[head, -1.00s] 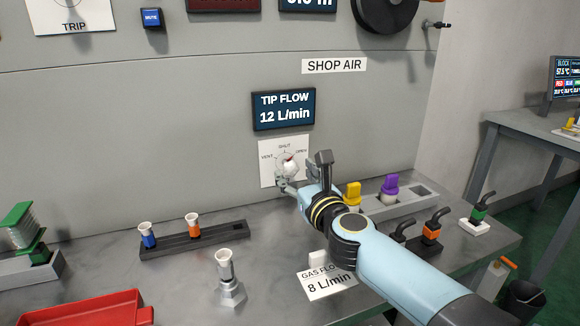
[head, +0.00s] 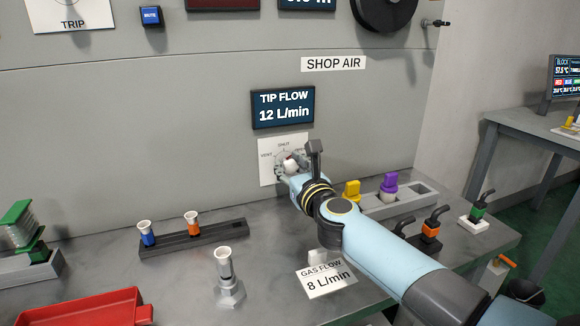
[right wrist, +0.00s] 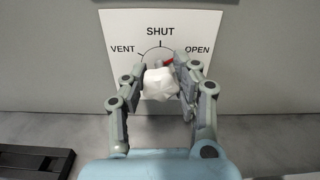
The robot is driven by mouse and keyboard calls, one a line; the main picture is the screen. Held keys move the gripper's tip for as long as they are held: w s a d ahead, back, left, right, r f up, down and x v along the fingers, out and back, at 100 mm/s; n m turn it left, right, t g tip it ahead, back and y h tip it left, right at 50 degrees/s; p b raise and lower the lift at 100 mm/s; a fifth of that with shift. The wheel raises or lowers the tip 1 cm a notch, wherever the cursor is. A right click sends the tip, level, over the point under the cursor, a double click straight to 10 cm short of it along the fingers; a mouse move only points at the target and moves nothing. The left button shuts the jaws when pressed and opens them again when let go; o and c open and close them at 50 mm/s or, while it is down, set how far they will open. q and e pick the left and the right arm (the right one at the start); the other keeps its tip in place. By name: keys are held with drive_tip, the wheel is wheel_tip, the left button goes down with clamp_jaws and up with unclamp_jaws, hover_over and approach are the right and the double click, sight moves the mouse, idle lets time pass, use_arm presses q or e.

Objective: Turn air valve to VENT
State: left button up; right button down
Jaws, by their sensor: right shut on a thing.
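The air valve is a white knob (right wrist: 160,84) with a red pointer, on a white plate (right wrist: 205,40) marked VENT, SHUT and OPEN. In the right wrist view the red pointer (right wrist: 168,60) points up and right, towards the OPEN side. My right gripper (right wrist: 158,82) has its two fingers on either side of the knob and is shut on it. In the head view the knob (head: 289,166) shows just beyond my right gripper (head: 288,174), whose arm hides part of the plate. My left gripper is not in view.
Above the plate a display (head: 283,107) reads TIP FLOW 12 L/min. On the bench below stand a dark rack (head: 190,240) with small nozzles, a metal stand (head: 229,293) and a grey rack (head: 410,200) with yellow and purple pieces. A red tray (head: 80,308) lies at front left.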

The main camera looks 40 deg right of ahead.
drive_tip(key=shift+n, duration=0.4)
drive_tip(key=n+p, duration=0.1)
drive_tip(key=n, duration=0.3)
drive_tip(key=shift+n+p, duration=0.35)
drive_tip(key=shift+n, duration=0.05)
drive_tip(key=n+p, duration=0.2)
drive_tip(key=n, duration=0.4)
drive_tip(key=shift+a, duration=0.1)
drive_tip(key=n+p, duration=0.2)
drive_tip(key=n, duration=0.4)
drive_tip(key=shift+f+n, duration=0.1)
drive_tip(key=shift+n, duration=0.3)
drive_tip(key=n+p, duration=0.2)
drive_tip(key=n, duration=0.3)
drive_tip(key=shift+f+n, duration=0.15)
drive_tip(key=shift+n, duration=0.15)
drive_tip(key=c, duration=0.9)
unclamp_jaws()
drive_tip(key=shift+c, duration=0.2)
